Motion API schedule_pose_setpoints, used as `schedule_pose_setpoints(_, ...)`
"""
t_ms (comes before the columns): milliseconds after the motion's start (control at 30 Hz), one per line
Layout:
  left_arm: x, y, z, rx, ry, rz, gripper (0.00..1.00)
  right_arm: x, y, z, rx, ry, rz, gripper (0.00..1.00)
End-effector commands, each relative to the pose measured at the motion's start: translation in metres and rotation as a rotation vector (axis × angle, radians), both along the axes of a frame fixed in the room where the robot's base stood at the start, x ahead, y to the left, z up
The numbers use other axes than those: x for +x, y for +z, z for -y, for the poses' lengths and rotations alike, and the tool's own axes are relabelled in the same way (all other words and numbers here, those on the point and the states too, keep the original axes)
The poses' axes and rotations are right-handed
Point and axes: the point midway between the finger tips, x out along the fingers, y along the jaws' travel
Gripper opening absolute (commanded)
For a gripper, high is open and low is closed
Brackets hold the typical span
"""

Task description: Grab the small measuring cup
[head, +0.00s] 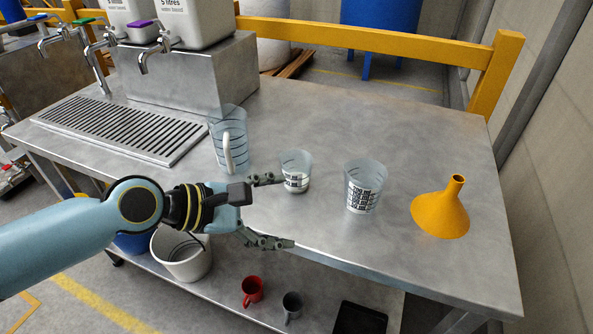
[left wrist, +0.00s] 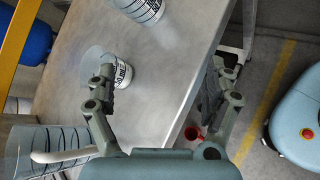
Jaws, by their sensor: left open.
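The small measuring cup (head: 296,172) is clear with a white label and black print, and stands upright on the steel table. It also shows in the left wrist view (left wrist: 120,72), partly hidden behind one finger. My left gripper (head: 280,212) is open and empty at the table's front edge. Its upper finger reaches close to the cup's left side; I cannot tell if they touch. Its lower finger is in front of the edge. In the left wrist view the fingers (left wrist: 162,75) are spread wide, with the cup near the left finger. My right gripper is not in view.
A clear jug (head: 231,135) with a white handle stands left of the cup. A larger measuring cup (head: 364,186) and an orange funnel (head: 441,210) stand to the right. A steel dispenser block (head: 190,75) is behind. Red (head: 253,289) and grey (head: 292,305) mugs sit on the lower shelf.

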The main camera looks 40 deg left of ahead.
Motion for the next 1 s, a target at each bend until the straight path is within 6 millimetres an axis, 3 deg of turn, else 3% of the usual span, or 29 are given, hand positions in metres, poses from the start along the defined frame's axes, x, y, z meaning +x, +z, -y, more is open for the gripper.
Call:
schedule_pose_setpoints(200,0.022,-0.003,-0.050,-0.405,0.352,-0.061,0.85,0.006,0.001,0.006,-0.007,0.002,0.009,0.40)
schedule_pose_setpoints(333,0.031,-0.005,-0.068,-0.542,0.467,-0.070,0.85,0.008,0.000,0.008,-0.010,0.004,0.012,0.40)
schedule_pose_setpoints(1000,0.114,-0.039,-0.056,-0.571,0.489,-0.074,0.85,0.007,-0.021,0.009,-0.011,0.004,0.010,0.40)
